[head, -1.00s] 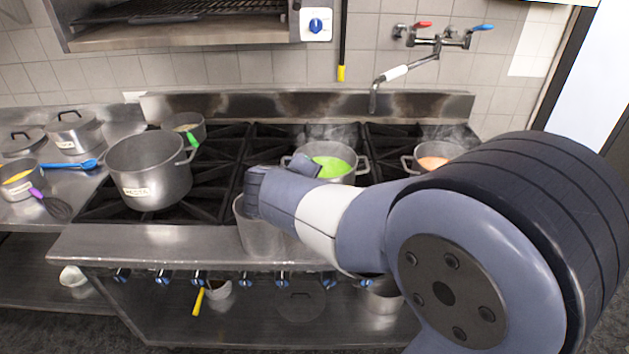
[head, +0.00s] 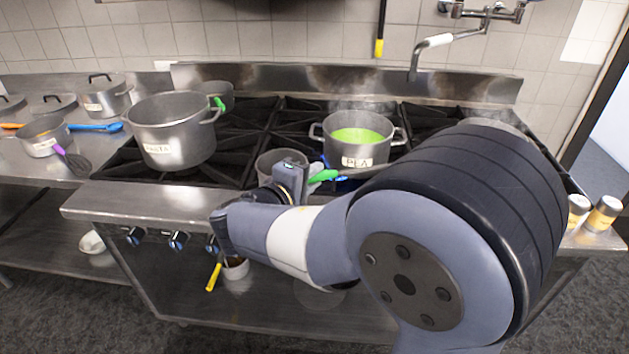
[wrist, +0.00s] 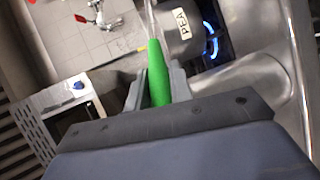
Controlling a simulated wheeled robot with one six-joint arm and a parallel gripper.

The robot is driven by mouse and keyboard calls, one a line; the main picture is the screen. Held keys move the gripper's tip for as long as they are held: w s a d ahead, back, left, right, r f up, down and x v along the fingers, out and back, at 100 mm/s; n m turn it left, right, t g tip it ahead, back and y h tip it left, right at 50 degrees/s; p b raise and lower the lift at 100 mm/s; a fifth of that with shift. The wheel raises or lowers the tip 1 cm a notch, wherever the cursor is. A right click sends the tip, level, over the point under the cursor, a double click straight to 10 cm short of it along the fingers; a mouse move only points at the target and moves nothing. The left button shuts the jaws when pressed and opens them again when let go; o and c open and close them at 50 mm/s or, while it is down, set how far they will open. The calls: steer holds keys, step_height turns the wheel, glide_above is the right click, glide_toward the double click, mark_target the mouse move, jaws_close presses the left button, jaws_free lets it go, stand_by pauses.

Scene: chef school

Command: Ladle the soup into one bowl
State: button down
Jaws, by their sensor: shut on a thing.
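The pea pot (head: 349,161), labelled PEA and holding bright green soup (head: 357,135), stands on the range; its label also shows in the wrist view (wrist: 184,26). My gripper (head: 308,179) is in front of this pot, a little to its left. It is shut on the green handle of a utensil (head: 324,176); in the wrist view the handle (wrist: 157,72) sits between both fingers and a thin metal shaft runs on from it. The utensil's far end is out of the wrist view. A white bowl (head: 92,242) is on the lower shelf at left.
A large pasta pot (head: 172,130) stands left on the range. A grey metal container (head: 277,158) is just behind my gripper. A blue flame (wrist: 210,40) burns under the pea pot. A faucet (head: 445,41) hangs above the back. Two shakers (head: 602,214) stand at right.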

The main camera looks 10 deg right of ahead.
step_height(320, 180, down, 11)
steer(key=a+n+t+h+b, duration=0.1)
steer(key=n+t+h+b, duration=0.2)
steer(key=b, duration=1.1)
steer(key=shift+r, duration=0.25)
stand_by(0.5)
steer(key=r+m+g+y+p, duration=0.1)
steer(key=r+p, duration=0.3)
steer(key=r+m+g+y+p, duration=0.1)
steer(key=r+p, duration=0.3)
steer(key=r, duration=0.1)
steer(key=d+r+m+g+y+p, duration=0.1)
steer(key=r+p, duration=0.4)
steer(key=shift+d+m+g+y, duration=0.1)
steer(key=shift+m+g+y, duration=0.2)
steer(key=shift+y, duration=0.1)
steer(key=w+d+r+m+g+y+p, duration=0.2)
steer(key=d+r+y+p, duration=0.3)
steer(key=d, duration=0.5)
steer(key=w+d+r+m+g+y+p, duration=0.1)
steer(key=w+d+r+m+y+p, duration=0.1)
steer(key=d+r+y+p, duration=0.4)
steer(key=d+r+m+p, duration=0.1)
steer(key=d+r+p, duration=0.3)
steer(key=p, duration=0.2)
steer(key=shift+d+r+g, duration=0.25)
steer(key=shift+d+g, duration=0.15)
